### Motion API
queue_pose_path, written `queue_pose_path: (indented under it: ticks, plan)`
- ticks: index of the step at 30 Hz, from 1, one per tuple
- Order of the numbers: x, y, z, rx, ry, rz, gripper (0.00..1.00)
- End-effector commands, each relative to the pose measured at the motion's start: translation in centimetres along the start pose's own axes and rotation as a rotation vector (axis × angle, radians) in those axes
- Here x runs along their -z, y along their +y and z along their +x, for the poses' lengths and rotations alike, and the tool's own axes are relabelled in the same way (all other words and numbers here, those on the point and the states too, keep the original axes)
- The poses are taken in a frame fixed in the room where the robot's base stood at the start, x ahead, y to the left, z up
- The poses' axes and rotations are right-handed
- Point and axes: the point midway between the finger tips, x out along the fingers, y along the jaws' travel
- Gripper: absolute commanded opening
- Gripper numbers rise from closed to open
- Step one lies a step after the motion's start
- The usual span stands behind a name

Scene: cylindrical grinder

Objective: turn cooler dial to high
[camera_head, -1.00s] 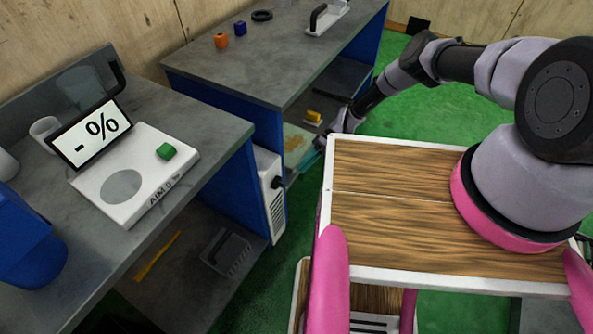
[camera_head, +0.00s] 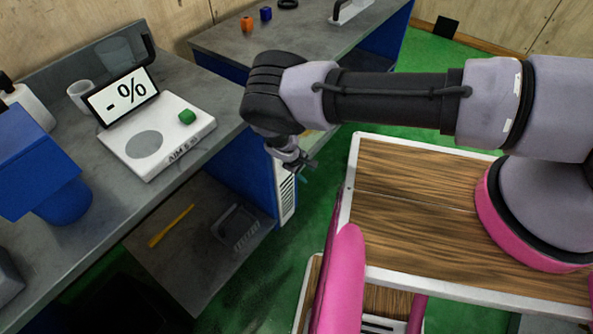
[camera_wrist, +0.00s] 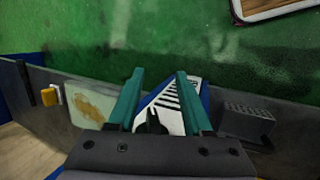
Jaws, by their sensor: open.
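The cooler is a white box with dark vent slits, low against the blue side of the bench; it shows in the head view (camera_head: 287,200) and between my fingers in the wrist view (camera_wrist: 172,108). Its black dial (camera_wrist: 153,123) shows low between the fingers in the wrist view; I cannot tell its setting. In the head view my arm and gripper hide the dial. My gripper (camera_head: 306,172) is in front of the cooler's upper part. In the wrist view its teal fingers (camera_wrist: 156,76) are apart, with nothing clearly held. I cannot tell whether they touch the dial.
A lower shelf (camera_head: 165,265) holds a yellow stick and a dark basket. My wooden-topped base is at the right. Green floor (camera_head: 245,300) is open between.

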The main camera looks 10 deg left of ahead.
Motion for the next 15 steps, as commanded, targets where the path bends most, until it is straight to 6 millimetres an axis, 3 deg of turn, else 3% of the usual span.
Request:
queue_pose_path:
  ticks: [1,3,7,11,15]
  plan:
    - [1.6,-0.2,-1.9,-0.053,0.052,-0.005,0.5]
    - [3.4,-0.2,-4.0,-0.103,0.111,0.004,0.5]
    - [5.2,-0.3,-6.4,-0.147,0.177,0.017,0.5]
    - [5.8,-0.3,-6.7,-0.159,0.196,0.022,0.5]
    - [6.1,0.0,-5.1,-0.159,0.196,0.022,0.5]
